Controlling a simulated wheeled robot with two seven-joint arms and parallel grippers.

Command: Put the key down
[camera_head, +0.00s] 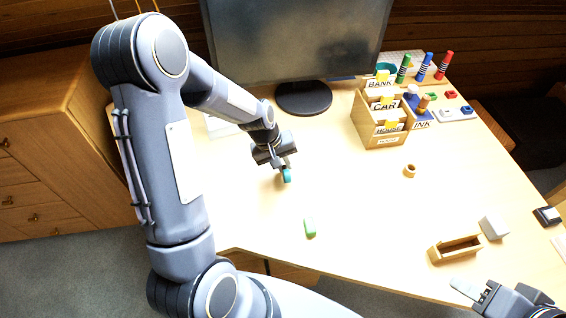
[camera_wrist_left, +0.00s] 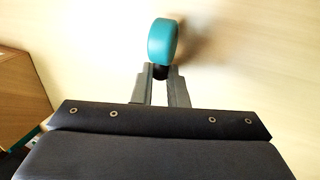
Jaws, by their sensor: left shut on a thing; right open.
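The key shows as a teal rounded head (camera_wrist_left: 163,42) with a dark part below it in the left wrist view. In the head view it is a small teal piece (camera_head: 287,175) at the tip of my left gripper (camera_head: 284,165). My left gripper is shut on the dark part, and its fingertips (camera_wrist_left: 160,74) hide some of it. The key is over bare desk; a soft shadow lies beside it, and I cannot tell whether it touches the surface. My right gripper (camera_head: 502,298) is open at the lower right, partly cut off by the frame.
The desk (camera_head: 350,200) is clear around the key. A green block (camera_head: 310,227) lies nearer the front. A monitor (camera_head: 295,40) stands behind, with a wooden card box (camera_head: 380,122) to its right. A small wooden ring (camera_head: 409,170) and open wooden tray (camera_head: 455,248) lie to the right.

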